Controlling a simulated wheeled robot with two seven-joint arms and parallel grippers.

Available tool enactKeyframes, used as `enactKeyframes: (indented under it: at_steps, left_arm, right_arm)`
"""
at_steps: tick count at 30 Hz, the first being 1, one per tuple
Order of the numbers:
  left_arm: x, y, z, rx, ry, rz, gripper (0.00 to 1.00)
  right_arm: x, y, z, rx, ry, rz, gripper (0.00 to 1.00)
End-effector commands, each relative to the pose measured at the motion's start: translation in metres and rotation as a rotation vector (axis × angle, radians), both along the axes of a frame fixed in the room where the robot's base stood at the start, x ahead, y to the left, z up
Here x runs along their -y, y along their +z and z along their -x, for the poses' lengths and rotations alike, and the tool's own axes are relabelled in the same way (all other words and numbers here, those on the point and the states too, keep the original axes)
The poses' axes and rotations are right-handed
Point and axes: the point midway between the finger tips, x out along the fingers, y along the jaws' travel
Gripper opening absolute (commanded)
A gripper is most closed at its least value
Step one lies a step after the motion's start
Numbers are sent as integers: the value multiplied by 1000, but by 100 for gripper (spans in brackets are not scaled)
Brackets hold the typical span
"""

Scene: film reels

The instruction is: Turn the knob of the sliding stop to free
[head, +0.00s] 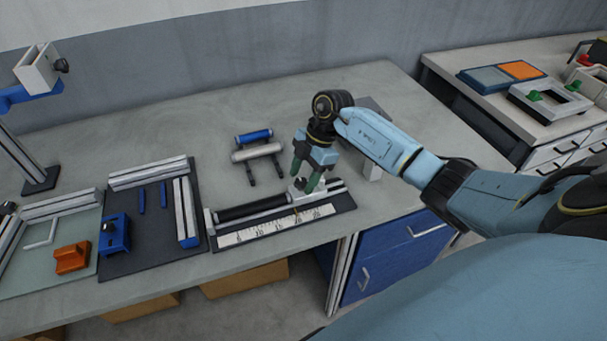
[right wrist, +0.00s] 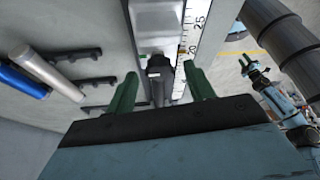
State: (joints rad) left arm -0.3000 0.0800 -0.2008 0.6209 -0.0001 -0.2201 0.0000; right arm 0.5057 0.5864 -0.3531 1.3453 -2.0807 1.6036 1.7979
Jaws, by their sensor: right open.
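The measuring fixture (head: 346,203) lies near the table's front edge, with a white scale (head: 275,228) and a dark roller (head: 253,207). Its sliding stop is a pale block at the right end, partly hidden by my right gripper (head: 304,182) in the head view. In the right wrist view the stop (right wrist: 152,22) carries a black knob (right wrist: 160,80). The knob sits between the two green fingers of my open right gripper (right wrist: 161,72), with gaps visible on both sides. Whether the knob points to free cannot be read.
A blue roll (head: 253,136) and a silver roll (head: 256,152) lie on brackets behind the fixture. A dark board with a blue block (head: 115,234) and an orange block (head: 72,258) are to the left.

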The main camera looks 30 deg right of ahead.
Motion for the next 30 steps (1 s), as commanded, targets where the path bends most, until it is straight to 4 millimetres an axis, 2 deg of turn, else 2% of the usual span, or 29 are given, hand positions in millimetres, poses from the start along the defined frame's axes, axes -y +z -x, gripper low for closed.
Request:
enactKeyframes:
  at_steps: [4, 5, 12, 15, 23, 30]
  left_arm:
    - [0, 0, 0, 0, 0, 0, 36]
    - [0, 0, 0, 0, 0, 0, 36]
    - [0, 0, 0, 0, 1, 0, 36]
    - [0, 0, 0, 0, 1, 0, 36]
    - [0, -1, 0, -1, 1, 0, 36]
    - [0, -4, 0, -1, 1, 0, 36]
  right_arm:
    - [0, 0, 0, 0, 0, 0, 53]
    - [0, 0, 0, 0, 0, 0, 51]
    - [0, 0, 0, 0, 0, 0, 19]
    - [0, 0, 0, -1, 0, 0, 9]
    - [1, 0, 0, -1, 31, 1, 9]
    - [1, 0, -2, -2, 153, 2, 9]
